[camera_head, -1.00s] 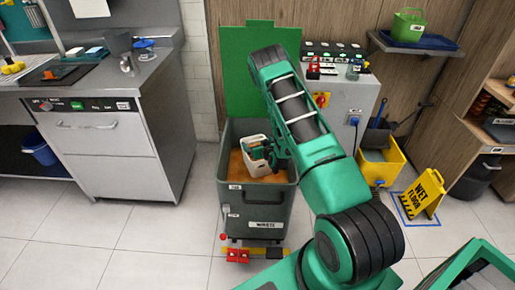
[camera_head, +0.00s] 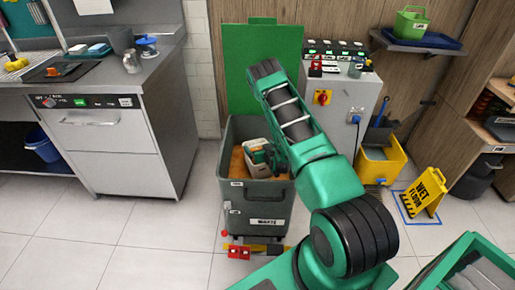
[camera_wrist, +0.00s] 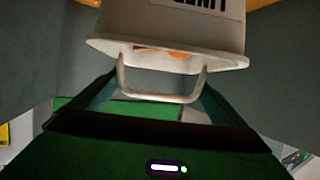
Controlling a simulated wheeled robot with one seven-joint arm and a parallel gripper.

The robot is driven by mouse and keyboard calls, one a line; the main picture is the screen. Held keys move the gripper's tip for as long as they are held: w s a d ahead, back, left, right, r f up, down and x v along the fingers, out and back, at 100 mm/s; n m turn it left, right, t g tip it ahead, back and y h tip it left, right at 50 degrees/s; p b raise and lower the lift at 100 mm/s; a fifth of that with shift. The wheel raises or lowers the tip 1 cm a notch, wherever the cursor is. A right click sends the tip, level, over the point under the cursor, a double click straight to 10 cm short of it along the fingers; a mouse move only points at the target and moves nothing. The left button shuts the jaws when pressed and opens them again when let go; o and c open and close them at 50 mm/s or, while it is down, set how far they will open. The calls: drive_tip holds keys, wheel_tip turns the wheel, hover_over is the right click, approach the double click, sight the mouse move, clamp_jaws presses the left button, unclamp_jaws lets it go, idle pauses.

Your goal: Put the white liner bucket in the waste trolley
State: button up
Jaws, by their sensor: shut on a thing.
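The white liner bucket (camera_head: 254,145) is inside the mouth of the grey waste trolley (camera_head: 256,212), below the top of its raised green lid. In the wrist view the bucket (camera_wrist: 180,35) shows its rim, a dark label and a pale wire handle toward me. My gripper (camera_head: 265,155) reaches down into the trolley and is shut on the bucket. The exact grip is hard to see, and my gripper partly hides the bucket in the head view. I cannot tell whether the bucket touches the orange-brown surface inside the trolley.
A grey cabinet (camera_head: 336,112) with switches and a red knob stands close to the trolley's right. A steel counter unit (camera_head: 115,140) stands to the left. A yellow mop bucket (camera_head: 381,162) and wet-floor sign (camera_head: 425,193) are at right. The floor at front left is clear.

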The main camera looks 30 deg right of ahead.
drive_tip(key=o, duration=1.7)
drive_tip(key=shift+f, duration=0.1)
drive_tip(key=shift+o, duration=0.2)
drive_tip(key=shift+r, duration=0.25)
drive_tip(key=shift+s+a+r, duration=0.1)
drive_tip(key=shift+s+r, duration=0.1)
drive_tip(key=v, duration=0.6)
drive_tip(key=shift+s+a+r, duration=0.15)
drive_tip(key=shift+s+a, duration=0.05)
drive_tip(key=shift+s, duration=0.05)
